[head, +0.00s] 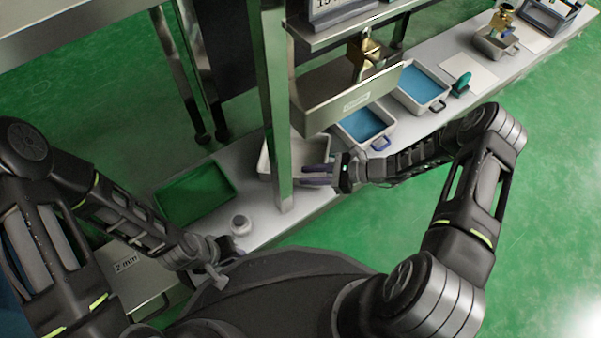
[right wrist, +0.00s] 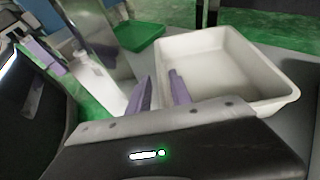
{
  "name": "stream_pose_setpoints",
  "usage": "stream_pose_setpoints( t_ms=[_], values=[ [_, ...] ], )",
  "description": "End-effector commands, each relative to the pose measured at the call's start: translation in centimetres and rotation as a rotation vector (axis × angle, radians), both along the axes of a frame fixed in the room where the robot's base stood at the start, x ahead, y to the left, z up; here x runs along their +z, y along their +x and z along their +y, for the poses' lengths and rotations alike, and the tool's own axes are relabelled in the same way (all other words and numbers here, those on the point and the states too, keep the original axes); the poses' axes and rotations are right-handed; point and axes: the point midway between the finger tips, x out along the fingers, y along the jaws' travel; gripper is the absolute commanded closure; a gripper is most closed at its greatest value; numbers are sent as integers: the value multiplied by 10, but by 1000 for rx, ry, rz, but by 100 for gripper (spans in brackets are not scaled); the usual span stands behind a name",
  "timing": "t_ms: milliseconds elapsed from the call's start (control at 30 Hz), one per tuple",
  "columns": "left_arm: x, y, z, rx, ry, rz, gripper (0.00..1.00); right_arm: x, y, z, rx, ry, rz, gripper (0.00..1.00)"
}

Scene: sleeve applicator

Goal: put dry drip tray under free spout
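An empty, dry-looking white tray (head: 312,152) sits on the bench, partly hidden behind a metal post in the head view. It shows clearly in the right wrist view (right wrist: 235,75). My right gripper (head: 304,176) is at its near side, its purple fingers apart. In the right wrist view the gripper (right wrist: 160,82) has one finger over the tray's inside and the other outside its wall; I cannot tell if they touch it. A brass spout (head: 364,58) is on the labelled metal box. Another brass spout (head: 504,15) stands far right. My left gripper (head: 212,277) is low left, its fingers unclear.
Two trays with blue contents (head: 363,126) (head: 421,84) stand right of the white tray. A small grey tray (head: 495,42) is under the far spout. A green tray (head: 194,194) and white bottle (head: 240,224) are left. The metal post (head: 277,110) stands close to my right gripper.

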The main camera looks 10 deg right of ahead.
Motion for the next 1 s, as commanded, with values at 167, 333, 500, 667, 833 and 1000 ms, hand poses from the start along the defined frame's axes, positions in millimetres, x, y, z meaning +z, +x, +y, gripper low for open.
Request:
stream_pose_setpoints(
  t_ms=[167,333,500,667,833,1000],
  values=[
    [16,-3,-1,-1,3,2,75,19,-14,-35,-4,-3,0,75],
    [23,-4,-1,-3,4,3,75,29,-25,-59,-2,-1,0,75],
    [25,-5,-1,-3,5,3,75,33,-31,-71,-1,0,0,75],
    [24,-5,-1,-3,5,3,75,32,-31,-72,0,0,0,75],
    [24,-5,-1,-3,5,3,75,32,-31,-72,0,0,0,75],
    [24,-5,-1,-3,5,3,75,32,-31,-71,0,0,0,75]
  ],
)
